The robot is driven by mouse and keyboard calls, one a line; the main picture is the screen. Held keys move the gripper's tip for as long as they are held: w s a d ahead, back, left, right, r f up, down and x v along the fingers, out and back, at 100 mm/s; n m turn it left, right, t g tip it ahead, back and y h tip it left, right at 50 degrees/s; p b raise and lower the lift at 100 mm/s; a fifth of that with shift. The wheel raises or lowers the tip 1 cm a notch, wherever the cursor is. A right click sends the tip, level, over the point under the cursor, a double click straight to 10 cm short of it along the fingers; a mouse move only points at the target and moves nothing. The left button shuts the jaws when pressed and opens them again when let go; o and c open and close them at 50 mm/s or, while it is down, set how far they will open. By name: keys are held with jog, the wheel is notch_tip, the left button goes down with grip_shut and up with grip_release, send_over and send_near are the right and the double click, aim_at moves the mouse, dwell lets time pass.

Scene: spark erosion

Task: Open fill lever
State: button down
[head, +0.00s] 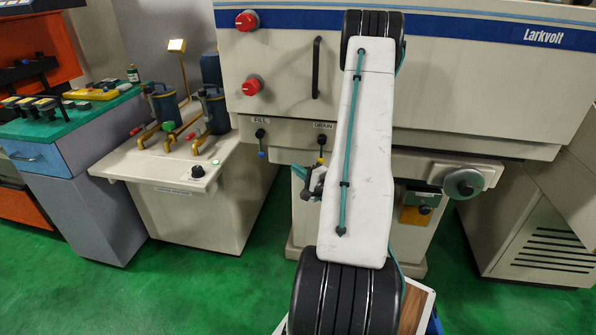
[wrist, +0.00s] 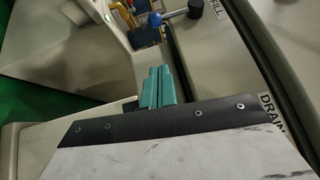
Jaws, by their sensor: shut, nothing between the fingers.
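The fill lever has a black pivot and a blue knob (head: 262,154), and hangs down below the FILL label on the machine front in the head view. In the wrist view its blue knob (wrist: 155,19) and short metal rod show at the top, with the black pivot near the FILL label. My gripper (wrist: 157,70) is shut and empty, its teal fingers together and pointing toward the knob, with a gap between. In the head view my gripper (head: 299,171) is right of and lower than the fill lever, partly hidden by my arm.
The drain lever (head: 321,154) with a yellow knob hangs to the right, close to my arm. A pump bench (head: 205,172) with brass pipes stands to the left. Red knobs (head: 247,20) and a black handle (head: 317,68) are above. Green floor is clear in front.

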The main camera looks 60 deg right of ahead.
aim_at(261, 144)
jog(key=a+x, duration=0.2)
jog(key=x, duration=0.7)
jog(key=shift+w+a, duration=0.4)
jog(key=shift+w, duration=0.1)
jog(key=shift+d+r, duration=0.1)
